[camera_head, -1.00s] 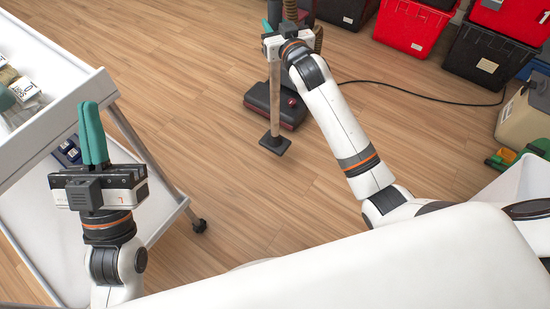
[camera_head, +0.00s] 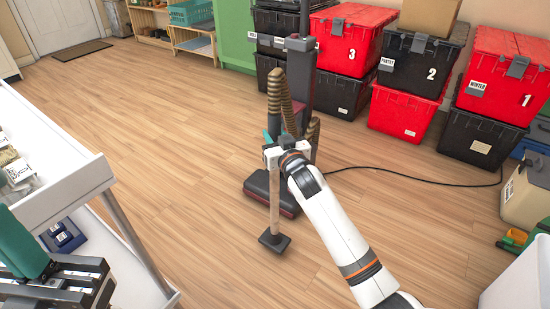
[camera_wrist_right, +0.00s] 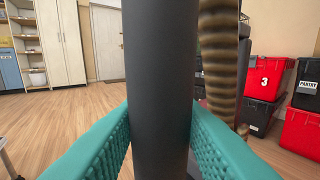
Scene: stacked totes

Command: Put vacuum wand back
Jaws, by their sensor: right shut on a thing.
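The vacuum wand is a pale tube (camera_head: 275,200) with a flat dark foot (camera_head: 273,240). It stands near upright in front of the upright vacuum, whose dark red base (camera_head: 288,203) is on the floor. My right gripper (camera_head: 270,138) is shut on the wand. In the right wrist view, its teal fingers press on both sides of a dark grey tube (camera_wrist_right: 161,60). A ribbed brown hose (camera_wrist_right: 218,60) hangs just beside it. I cannot tell whether the foot touches the floor. My left gripper (camera_head: 22,245) is partly cut off at the lower left, away from the wand.
Stacked black and red totes (camera_head: 345,45) line the back right. A black cord (camera_head: 420,175) runs over the floor from the vacuum. A white cart (camera_head: 75,185) stands at the left. The wooden floor between cart and vacuum is clear.

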